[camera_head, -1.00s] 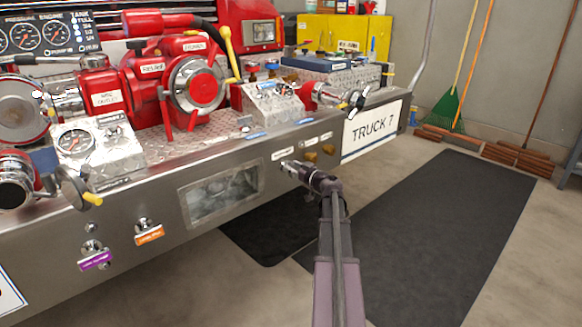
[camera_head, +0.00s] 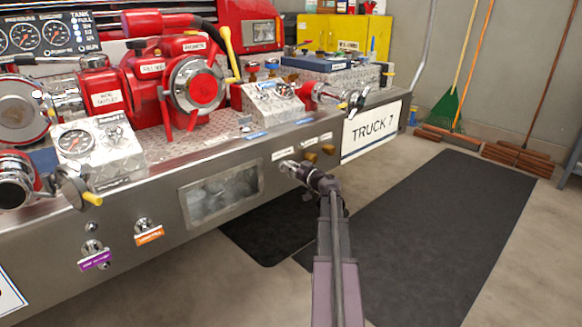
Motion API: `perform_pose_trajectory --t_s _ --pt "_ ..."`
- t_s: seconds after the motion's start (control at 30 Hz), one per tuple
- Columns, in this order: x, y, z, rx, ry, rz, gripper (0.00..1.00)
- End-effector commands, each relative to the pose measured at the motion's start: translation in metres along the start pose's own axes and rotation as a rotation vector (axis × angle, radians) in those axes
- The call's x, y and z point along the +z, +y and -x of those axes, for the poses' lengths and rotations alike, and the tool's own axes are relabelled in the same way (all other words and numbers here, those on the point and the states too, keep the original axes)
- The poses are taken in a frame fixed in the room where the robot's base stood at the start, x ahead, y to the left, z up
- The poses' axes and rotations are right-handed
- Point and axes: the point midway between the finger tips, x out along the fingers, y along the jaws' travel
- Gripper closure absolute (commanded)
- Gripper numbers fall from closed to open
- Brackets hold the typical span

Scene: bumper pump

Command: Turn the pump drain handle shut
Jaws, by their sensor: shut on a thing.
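My gripper (camera_head: 291,168) is at the front face of the steel bumper (camera_head: 225,160), below a small white label (camera_head: 284,154). It is shut on a small silver handle there, which I take to be the pump drain handle; the handle is mostly hidden by the fingers and too small to read its angle. My dark purple wrist and arm reach up to it from the bottom of the view. Two brass knobs (camera_head: 328,149) sit just right of the gripper on the same face.
A clear window (camera_head: 222,195) lies left of the gripper. Further left are handles with an orange tag (camera_head: 149,235) and a purple tag (camera_head: 95,261). The red pump (camera_head: 190,85) stands on the bumper. A TRUCK 7 sign (camera_head: 371,131) is at right. Dark mats (camera_head: 440,230) cover open floor.

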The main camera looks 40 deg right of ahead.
Motion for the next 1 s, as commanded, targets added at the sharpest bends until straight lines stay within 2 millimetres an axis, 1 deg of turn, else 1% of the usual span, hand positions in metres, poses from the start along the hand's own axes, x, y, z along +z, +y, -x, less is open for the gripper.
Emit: perform_pose_trajectory --t_s 0.27,0.47,1.0 --pt "0.000 0.002 -0.001 0.000 0.001 -0.069 1.00" --pt "0.001 0.004 -0.001 -0.001 0.001 -0.185 1.00" --pt "0.005 0.012 -0.001 -0.001 0.001 -0.674 1.00"
